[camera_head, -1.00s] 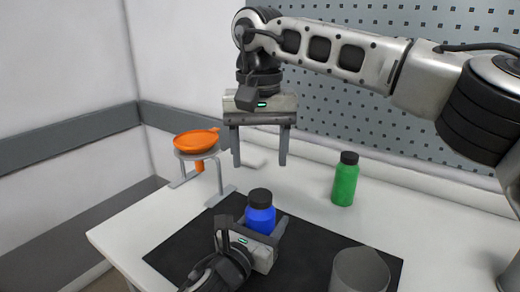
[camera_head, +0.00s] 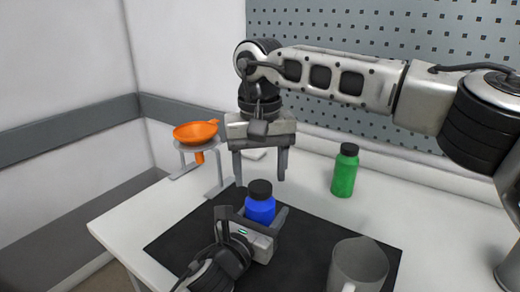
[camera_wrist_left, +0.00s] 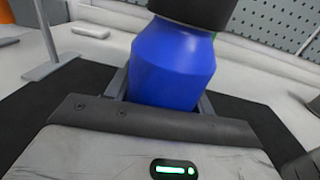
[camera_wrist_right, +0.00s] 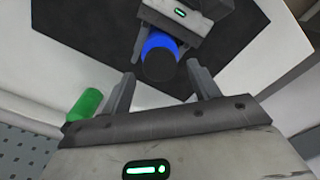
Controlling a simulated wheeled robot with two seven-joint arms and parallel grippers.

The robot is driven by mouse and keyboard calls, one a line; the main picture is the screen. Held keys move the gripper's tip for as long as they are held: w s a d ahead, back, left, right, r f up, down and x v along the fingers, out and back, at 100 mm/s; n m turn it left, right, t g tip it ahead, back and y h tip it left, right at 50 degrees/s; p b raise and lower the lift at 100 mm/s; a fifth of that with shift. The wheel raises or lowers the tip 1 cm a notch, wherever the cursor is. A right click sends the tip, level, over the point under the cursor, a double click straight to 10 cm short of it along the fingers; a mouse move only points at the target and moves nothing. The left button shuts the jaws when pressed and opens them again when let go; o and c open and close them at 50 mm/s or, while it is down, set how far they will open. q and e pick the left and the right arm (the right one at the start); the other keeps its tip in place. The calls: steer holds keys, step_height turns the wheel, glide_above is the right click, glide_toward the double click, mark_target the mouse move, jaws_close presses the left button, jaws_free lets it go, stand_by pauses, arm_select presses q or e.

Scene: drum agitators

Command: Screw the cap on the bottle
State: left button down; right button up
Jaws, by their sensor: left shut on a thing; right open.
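A blue bottle (camera_head: 260,211) stands on the black mat with a black cap (camera_head: 260,189) on its top. My left gripper (camera_head: 266,222) is shut around the bottle's body; the left wrist view shows the blue body (camera_wrist_left: 172,65) between the fingers, with the cap cut off by the top edge. My right gripper (camera_head: 259,178) is open and empty, pointing down above and slightly behind the cap. In the right wrist view the cap (camera_wrist_right: 159,66) lies ahead of the open fingers, apart from them. How tightly the cap sits cannot be told.
A green bottle (camera_head: 345,174) with a black cap stands at the back right. An orange funnel (camera_head: 196,133) rests in a metal stand at the left. A grey cup (camera_head: 358,262) stands at the front right of the black mat (camera_head: 180,236). A perforated wall panel is behind.

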steer(key=shift+f, duration=1.2)
arm_select(q)
steer(key=shift+f, duration=0.1)
